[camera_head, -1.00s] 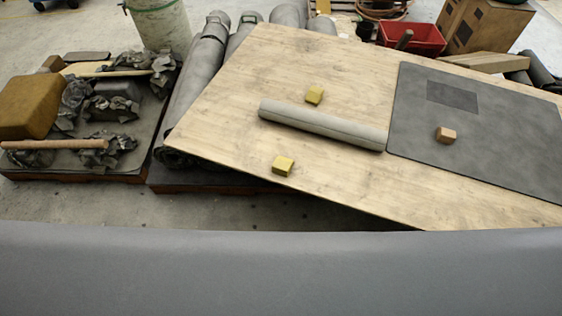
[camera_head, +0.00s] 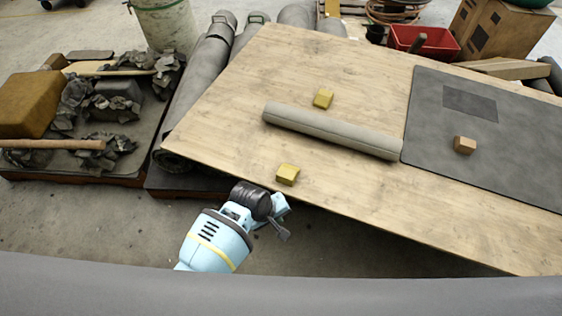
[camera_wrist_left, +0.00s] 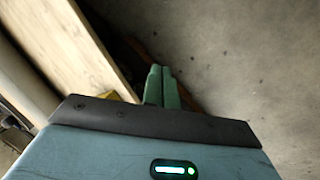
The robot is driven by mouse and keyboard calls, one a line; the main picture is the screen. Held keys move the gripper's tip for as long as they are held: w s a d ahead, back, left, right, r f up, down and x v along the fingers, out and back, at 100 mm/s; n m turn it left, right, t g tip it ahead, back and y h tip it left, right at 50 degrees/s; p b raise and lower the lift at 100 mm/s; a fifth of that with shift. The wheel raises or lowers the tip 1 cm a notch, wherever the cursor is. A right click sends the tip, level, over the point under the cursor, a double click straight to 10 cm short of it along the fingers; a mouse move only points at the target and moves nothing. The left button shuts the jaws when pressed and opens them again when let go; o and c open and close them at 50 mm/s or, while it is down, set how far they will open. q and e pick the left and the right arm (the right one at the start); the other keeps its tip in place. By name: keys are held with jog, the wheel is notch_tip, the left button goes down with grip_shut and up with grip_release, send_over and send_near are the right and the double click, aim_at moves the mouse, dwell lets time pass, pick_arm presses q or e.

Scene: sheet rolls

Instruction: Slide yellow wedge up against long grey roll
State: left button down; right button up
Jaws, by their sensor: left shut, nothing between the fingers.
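The long grey roll (camera_head: 330,130) lies across the wooden board. One yellow wedge (camera_head: 287,174) sits on the board near its front edge, apart from the roll. A second yellow block (camera_head: 323,98) lies on the far side of the roll, a little apart from it. My left gripper (camera_head: 283,232) is shut and empty, just off the board's front edge, below the near wedge. In the left wrist view its green fingers (camera_wrist_left: 161,86) are together, and a bit of yellow (camera_wrist_left: 108,96) shows beside them at the board's edge. My right gripper is not in view.
The wooden board (camera_head: 225,120) carries a dark grey sheet (camera_head: 430,115) at the right, with a small wooden block (camera_head: 464,145) on it. A pallet of crumpled grey scraps (camera_head: 115,105) stands at the left. The board between the near wedge and the roll is clear.

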pick_arm(q)
jog(key=w+d+r+n+g+y+b, duration=0.1)
jog(key=w+r+n+y, duration=0.1)
jog(key=w+r, duration=0.4)
notch_tip(320, 180, up, 5)
jog(key=n+g+y+b, duration=0.1)
jog(key=n, duration=0.1)
send_over(281, 183)
jog(key=s, duration=0.3)
notch_tip(281, 183, down, 11)
jog(key=b, duration=1)
jog(key=shift+b, duration=0.35)
jog(key=shift+f+b, duration=0.35)
jog(key=shift+b, duration=0.1)
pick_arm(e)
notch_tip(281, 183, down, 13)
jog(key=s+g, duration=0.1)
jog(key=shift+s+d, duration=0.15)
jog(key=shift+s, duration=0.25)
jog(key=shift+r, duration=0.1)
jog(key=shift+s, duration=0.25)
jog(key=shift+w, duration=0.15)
